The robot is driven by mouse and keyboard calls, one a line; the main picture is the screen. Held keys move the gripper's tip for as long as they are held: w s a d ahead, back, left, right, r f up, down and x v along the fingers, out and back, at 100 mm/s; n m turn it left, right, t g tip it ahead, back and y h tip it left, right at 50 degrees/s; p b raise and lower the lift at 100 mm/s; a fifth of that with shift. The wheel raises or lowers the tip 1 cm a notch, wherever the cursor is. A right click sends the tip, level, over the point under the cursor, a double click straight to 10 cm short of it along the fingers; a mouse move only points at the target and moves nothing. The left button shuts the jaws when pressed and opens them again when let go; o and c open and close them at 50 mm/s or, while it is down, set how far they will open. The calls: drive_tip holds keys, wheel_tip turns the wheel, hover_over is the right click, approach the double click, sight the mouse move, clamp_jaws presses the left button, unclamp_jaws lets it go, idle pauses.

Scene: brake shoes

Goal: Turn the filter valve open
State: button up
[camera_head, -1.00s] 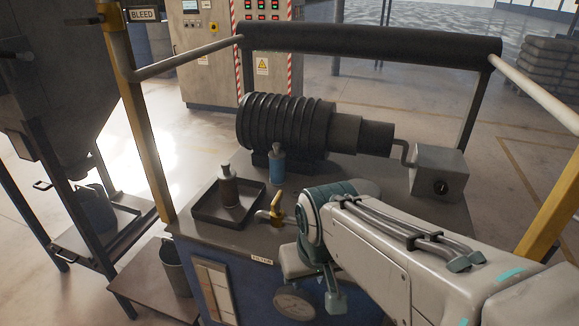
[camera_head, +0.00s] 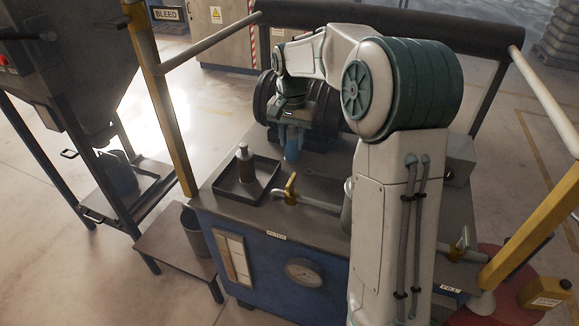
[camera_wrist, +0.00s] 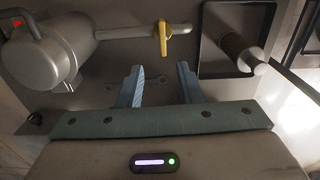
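The filter valve has a yellow handle (camera_head: 291,188) on a pipe at the bench's front, behind the FILTER label (camera_head: 276,236). In the wrist view the handle (camera_wrist: 163,38) lies crosswise to its pipe (camera_wrist: 125,34), beyond the fingertips and apart from them. My gripper (camera_head: 292,133) is over the back of the bench, behind the valve. In the wrist view my gripper (camera_wrist: 158,82) is open, with nothing seen between its two blue-grey fingers.
A black tray (camera_head: 222,187) with a dark bottle (camera_head: 246,166) stands left of the valve. A grey cylinder (camera_wrist: 45,55) is at the pipe's other end. A black ribbed motor (camera_head: 262,97) lies behind, mostly hidden by my arm. Side rails (camera_head: 208,47) flank the bench.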

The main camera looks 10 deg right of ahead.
sight(291, 178)
drive_tip(key=f, duration=0.4)
drive_tip(key=f+p, duration=0.1)
drive_tip(key=f, duration=0.4)
drive_tip(key=w+f+p, duration=0.1)
drive_tip(key=f, duration=0.4)
drive_tip(key=shift+c, duration=0.3)
clamp_jaws()
drive_tip(key=shift+a, duration=0.1)
